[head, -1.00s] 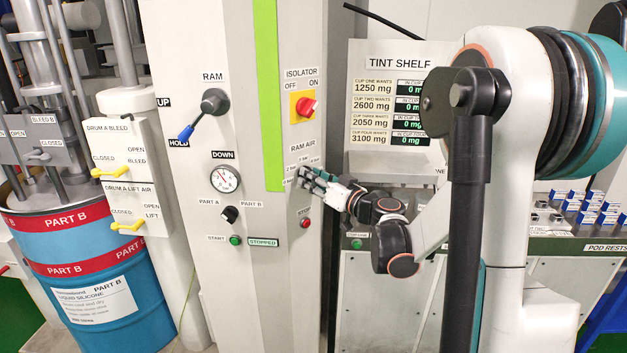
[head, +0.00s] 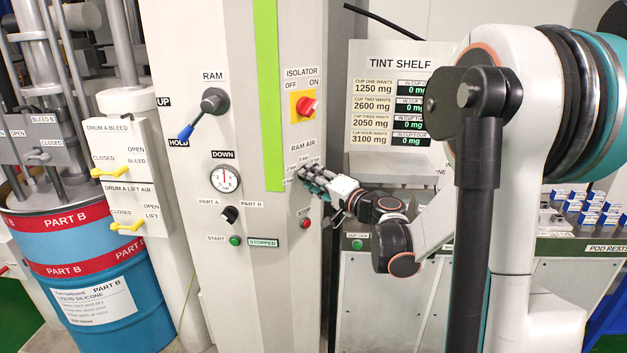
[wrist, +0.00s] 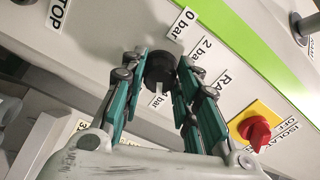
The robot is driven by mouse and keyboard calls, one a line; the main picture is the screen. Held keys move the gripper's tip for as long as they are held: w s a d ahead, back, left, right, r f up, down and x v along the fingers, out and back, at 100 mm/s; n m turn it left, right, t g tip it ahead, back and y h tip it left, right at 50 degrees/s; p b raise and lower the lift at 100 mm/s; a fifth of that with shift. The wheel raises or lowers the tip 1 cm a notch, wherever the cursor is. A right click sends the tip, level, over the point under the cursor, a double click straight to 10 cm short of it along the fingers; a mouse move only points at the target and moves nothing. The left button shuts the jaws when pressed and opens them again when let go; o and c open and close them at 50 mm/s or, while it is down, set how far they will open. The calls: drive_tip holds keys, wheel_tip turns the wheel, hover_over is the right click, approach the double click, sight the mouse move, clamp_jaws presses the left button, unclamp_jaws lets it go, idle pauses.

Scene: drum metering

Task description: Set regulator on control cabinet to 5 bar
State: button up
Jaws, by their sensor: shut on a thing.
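The control cabinet (head: 210,60) stands left of centre in the head view. Its RAM AIR regulator is a dark round knob (wrist: 159,68) in the wrist view, with "0 bar" and "2 bar" labels beside it. My gripper (wrist: 156,75) has its teal-lined fingers on both sides of the knob, shut on it. In the head view my gripper (head: 305,178) is at the cabinet's right face and hides the knob. The round gauge (head: 225,179) has its needle pointing about straight up. Its figures are too small to read.
The red isolator switch (head: 307,107) is above the regulator, and the red stop button (head: 306,222) is below. The ram lever (head: 205,113) with its blue grip is to the left. The tint shelf (head: 400,100) stands to the right behind my arm.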

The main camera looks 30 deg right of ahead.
drive_tip(key=shift+m, duration=4.2)
drive_tip(key=o, duration=1.1)
drive_tip(key=shift+c, duration=0.2)
drive_tip(key=s+d, duration=0.2)
drive_tip(key=s, duration=0.9)
drive_tip(key=shift+s, duration=0.4)
